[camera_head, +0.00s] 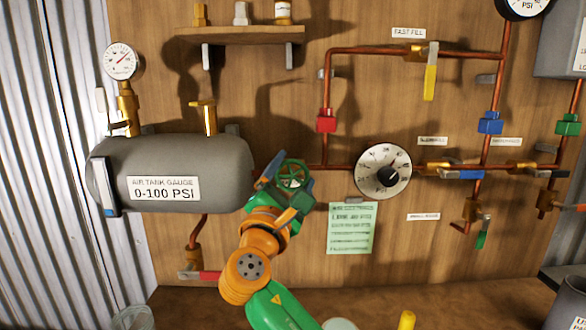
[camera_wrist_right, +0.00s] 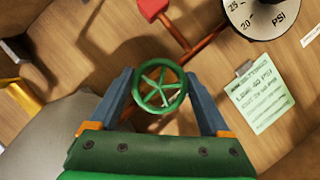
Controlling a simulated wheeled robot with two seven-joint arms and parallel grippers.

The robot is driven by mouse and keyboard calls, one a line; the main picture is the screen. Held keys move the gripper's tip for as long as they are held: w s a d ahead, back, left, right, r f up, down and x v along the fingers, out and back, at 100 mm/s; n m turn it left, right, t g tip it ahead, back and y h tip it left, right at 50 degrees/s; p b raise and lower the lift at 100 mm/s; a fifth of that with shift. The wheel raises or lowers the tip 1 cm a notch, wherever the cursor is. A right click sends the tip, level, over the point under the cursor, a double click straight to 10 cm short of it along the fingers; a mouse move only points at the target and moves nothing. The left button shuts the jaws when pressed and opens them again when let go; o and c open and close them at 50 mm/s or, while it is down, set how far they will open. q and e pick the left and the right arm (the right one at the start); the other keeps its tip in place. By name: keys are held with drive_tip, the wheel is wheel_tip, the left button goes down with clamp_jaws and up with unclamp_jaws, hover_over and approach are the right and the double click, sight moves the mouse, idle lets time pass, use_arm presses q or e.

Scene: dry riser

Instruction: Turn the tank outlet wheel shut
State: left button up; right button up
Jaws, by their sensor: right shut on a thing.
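The tank outlet wheel (camera_head: 292,174) is a small green spoked handwheel just right of the grey air tank (camera_head: 225,160). In the right wrist view the wheel (camera_wrist_right: 160,78) sits between the two blue-grey fingers, its spokes facing the camera. My right gripper (camera_head: 287,182) reaches up from below and is shut on the wheel, one finger on each side of its rim. The right wrist view also shows the gripper (camera_wrist_right: 160,90). The valve body behind the wheel is hidden. My left gripper is not in view.
A round PSI dial (camera_head: 383,171) and a green notice (camera_head: 351,228) are close on the right. A wooden shelf (camera_head: 240,36) is above.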

sight(292, 178)
idle(0.3)
drive_tip(key=o, duration=1.2)
drive_tip(key=shift+w, duration=0.1)
drive_tip(key=b+v, duration=0.3)
drive_tip(key=v, duration=0.3)
drive_tip(key=shift+a+f, duration=0.1)
drive_tip(key=shift+f, duration=0.1)
drive_tip(key=shift+s+a, duration=0.1)
drive_tip(key=shift+s, duration=0.45)
